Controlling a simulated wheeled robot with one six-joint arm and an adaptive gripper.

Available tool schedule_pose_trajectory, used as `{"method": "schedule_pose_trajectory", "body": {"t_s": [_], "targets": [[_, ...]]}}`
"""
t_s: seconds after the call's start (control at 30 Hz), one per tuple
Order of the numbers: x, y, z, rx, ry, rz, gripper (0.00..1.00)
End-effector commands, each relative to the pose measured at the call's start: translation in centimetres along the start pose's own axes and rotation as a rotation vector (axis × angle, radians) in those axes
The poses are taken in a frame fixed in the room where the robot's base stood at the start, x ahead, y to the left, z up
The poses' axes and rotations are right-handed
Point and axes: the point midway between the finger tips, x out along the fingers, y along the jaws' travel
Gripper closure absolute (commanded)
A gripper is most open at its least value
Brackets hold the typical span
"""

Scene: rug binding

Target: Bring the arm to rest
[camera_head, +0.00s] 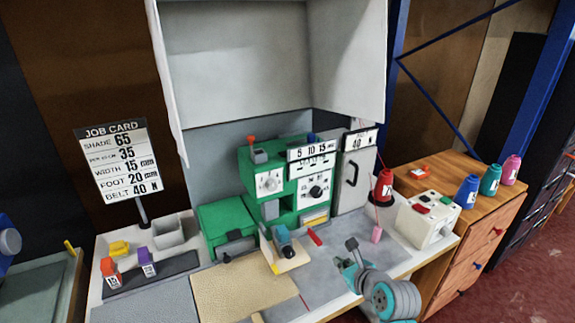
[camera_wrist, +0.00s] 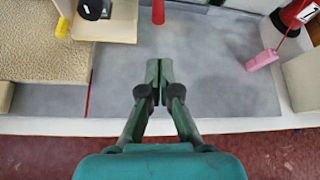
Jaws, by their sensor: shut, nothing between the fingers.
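My gripper (camera_wrist: 159,72) is shut and empty in the wrist view. Its fingertips are together above the grey worktop (camera_wrist: 215,75), near the front edge. In the head view my gripper (camera_head: 352,245) points over the front right of the bench, with my arm's teal and grey wrist behind it at the lower right. Nothing is held. I cannot tell the exact height of the fingertips above the worktop.
A green machine (camera_head: 285,180) stands mid-bench. A white box (camera_head: 427,219) is at the right end. A beige rug (camera_head: 235,290) lies at the front left. A job card (camera_head: 116,160) stands left.

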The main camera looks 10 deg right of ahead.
Motion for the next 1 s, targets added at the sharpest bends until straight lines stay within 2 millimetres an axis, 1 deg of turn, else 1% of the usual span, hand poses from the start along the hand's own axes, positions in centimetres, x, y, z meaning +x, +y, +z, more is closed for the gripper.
{"method": "schedule_pose_trajectory", "body": {"t_s": [0.07, 0.13, 0.23, 0.3, 0.47, 0.6, 0.7, 0.87, 1.0], "targets": [[-0.1, 0.5, -0.8, -0.028, 0.001, -0.004, 1.0], [-0.5, 1.2, -2.1, -0.081, 0.002, -0.013, 1.0], [-1.4, 2.8, -4.8, -0.202, 0.004, -0.033, 1.0], [-2.2, 3.9, -6.8, -0.306, 0.006, -0.051, 1.0], [-4.8, 6.5, -11.0, -0.554, 0.016, -0.093, 1.0], [-7.6, 8.6, -14.2, -0.774, 0.032, -0.128, 1.0], [-9.9, 10.1, -16.2, -0.934, 0.047, -0.15, 1.0], [-13.9, 12.1, -18.9, -1.196, 0.077, -0.183, 1.0], [-17.7, 13.8, -20.7, -1.43, 0.106, -0.207, 1.0]]}}
